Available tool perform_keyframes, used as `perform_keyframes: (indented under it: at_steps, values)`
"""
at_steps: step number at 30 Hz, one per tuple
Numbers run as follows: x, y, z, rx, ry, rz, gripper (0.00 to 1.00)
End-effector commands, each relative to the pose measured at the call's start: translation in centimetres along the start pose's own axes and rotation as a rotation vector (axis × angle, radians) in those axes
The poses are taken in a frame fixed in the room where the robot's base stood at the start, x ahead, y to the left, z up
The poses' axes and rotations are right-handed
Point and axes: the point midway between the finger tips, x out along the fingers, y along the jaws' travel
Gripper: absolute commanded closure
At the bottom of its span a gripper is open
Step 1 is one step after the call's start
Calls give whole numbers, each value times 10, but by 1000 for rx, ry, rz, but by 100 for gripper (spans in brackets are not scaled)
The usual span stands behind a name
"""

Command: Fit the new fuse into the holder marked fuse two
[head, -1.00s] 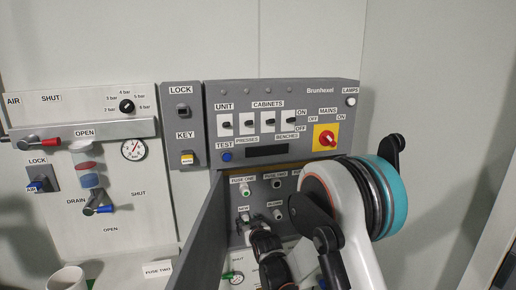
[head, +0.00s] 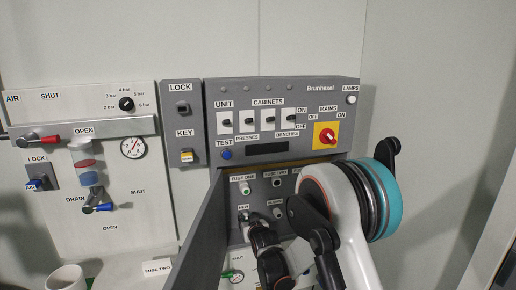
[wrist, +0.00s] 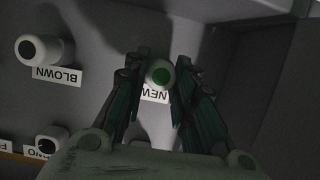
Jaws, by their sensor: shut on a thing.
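The new fuse (wrist: 160,74), a white round piece with a green end, sits between my gripper's fingers (wrist: 160,85) by the NEW label in the wrist view. My gripper (head: 247,217) is shut on it, low in the open fuse compartment. Whether the fuse still sits in its NEW holder or is partly drawn out I cannot tell. The fuse two holder (head: 277,183) is up and right of my gripper, with a dark centre. It also shows at the lower left of the wrist view (wrist: 47,145).
The fuse one holder (head: 246,187) has a green centre. The BLOWN holder (head: 278,213) has a dark centre, close beside my gripper. The open grey compartment door (head: 203,240) stands on the left. A FUSE TWO card (head: 157,268) and a white cup (head: 66,279) are below left.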

Motion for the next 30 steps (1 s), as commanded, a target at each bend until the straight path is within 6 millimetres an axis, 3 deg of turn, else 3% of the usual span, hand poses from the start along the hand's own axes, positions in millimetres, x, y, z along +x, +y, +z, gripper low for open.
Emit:
perform_keyframes:
  at_steps: [30]
  values:
    - [-24, 0, 9, 0, 0, 0, 100]
